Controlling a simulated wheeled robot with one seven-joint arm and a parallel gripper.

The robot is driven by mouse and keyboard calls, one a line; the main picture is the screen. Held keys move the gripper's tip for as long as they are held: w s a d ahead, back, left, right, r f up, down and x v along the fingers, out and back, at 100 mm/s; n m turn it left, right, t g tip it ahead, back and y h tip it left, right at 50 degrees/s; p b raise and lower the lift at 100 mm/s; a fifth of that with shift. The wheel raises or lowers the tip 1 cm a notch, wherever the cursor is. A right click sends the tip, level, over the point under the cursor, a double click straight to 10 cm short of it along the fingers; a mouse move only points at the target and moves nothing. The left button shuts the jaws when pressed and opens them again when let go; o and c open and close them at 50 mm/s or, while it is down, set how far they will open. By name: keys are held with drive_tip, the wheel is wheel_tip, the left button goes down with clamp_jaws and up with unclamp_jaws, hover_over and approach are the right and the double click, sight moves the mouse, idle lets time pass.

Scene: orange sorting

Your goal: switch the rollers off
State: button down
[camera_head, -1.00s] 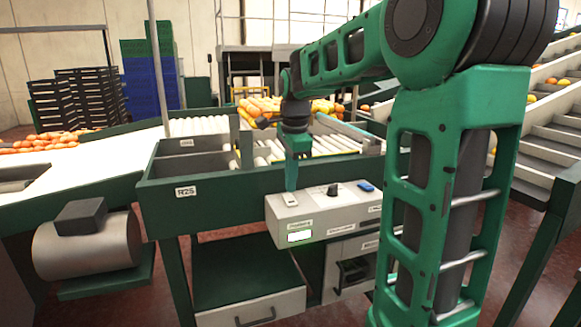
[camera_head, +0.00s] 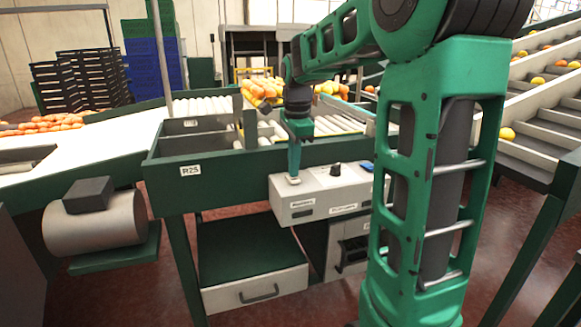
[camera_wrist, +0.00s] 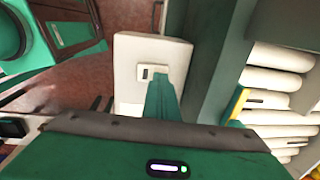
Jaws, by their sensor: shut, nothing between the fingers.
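The white control box (camera_head: 330,203) is fixed to the front of the green sorting table. My gripper (camera_head: 294,178) points down with its shut fingertips at the switch on the left of the box top, touching or just above it. The wrist view shows the small switch (camera_wrist: 153,72) in its pale frame beside the fingertips (camera_wrist: 160,85). A small window (camera_head: 303,214) on the box front below it is dark. A black knob (camera_head: 336,169) and a blue button (camera_head: 367,166) sit farther right on the box. White rollers (camera_head: 205,107) lie behind the bins.
The bin marked R2S (camera_head: 190,170) is left of the box, with an open drawer (camera_head: 255,290) below. A white conveyor (camera_head: 85,150) is at left and a stepped conveyor (camera_head: 540,120) at right.

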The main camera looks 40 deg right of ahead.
sight(297, 182)
drive_tip(key=shift+s+a+f, duration=0.15)
drive_tip(key=shift+s+a, duration=0.15)
drive_tip(key=shift+s, duration=0.5)
drive_tip(key=shift+r, duration=0.2)
drive_tip(key=shift+r, duration=0.15)
wheel_tip(297, 182, up, 13)
drive_tip(key=s, duration=0.1)
drive_tip(key=shift+s+a+r, duration=0.2)
drive_tip(key=shift+s+a, duration=0.1)
drive_tip(key=shift+s, duration=0.05)
